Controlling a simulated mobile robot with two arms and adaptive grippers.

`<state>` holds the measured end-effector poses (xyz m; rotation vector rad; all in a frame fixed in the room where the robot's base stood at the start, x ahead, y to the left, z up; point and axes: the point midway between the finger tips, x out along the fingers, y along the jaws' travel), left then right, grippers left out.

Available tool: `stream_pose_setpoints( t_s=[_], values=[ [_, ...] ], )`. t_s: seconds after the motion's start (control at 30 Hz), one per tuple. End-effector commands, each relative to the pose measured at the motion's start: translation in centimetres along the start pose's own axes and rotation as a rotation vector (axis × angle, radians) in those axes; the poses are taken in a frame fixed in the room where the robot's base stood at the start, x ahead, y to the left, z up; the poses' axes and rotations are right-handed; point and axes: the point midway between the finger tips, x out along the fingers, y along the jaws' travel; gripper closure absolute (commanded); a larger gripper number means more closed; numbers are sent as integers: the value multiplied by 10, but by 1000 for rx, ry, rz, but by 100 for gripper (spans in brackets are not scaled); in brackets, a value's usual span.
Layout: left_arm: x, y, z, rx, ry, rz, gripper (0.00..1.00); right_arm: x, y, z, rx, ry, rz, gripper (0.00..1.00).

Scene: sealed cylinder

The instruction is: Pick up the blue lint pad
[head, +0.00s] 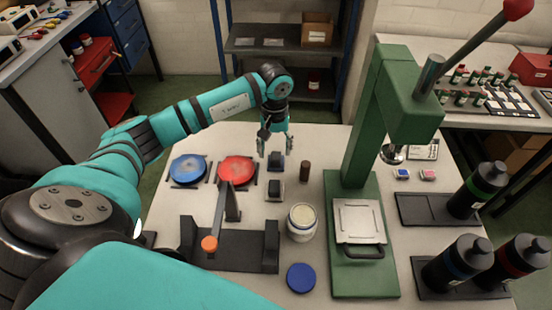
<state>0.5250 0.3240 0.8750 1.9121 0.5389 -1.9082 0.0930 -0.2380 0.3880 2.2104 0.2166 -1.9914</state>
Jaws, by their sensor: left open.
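Several blue things are in view, and I cannot tell for sure which is the lint pad. A blue round pad (188,169) with a worn, mottled top lies in a dark holder at the table's left. A small blue piece (402,174) lies at the right, behind the press base. My left gripper (275,150) points down near the table's back edge, open, with its fingers apart. A small dark block (275,161) shows between and just below the fingertips; contact is unclear. My right gripper is not in view.
A red round pad (237,169) lies beside the blue one. A second dark block (275,190), a brown cylinder (305,171), a white jar (302,221) and a blue lid (301,278) stand nearby. A green press (364,130) rises right; black bottles (460,262) stand beyond.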

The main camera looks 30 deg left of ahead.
Motion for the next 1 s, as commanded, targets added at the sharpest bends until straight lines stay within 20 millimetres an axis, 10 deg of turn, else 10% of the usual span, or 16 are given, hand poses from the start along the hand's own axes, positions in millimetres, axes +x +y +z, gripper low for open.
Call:
stream_pose_setpoints(
  t_s=[0.57, 1.0],
  values=[
    [42, 3, -1, 0, -1, -1, 46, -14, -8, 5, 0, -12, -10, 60],
    [43, 2, 0, 1, -2, -2, 98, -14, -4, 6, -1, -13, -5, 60]
  ],
)
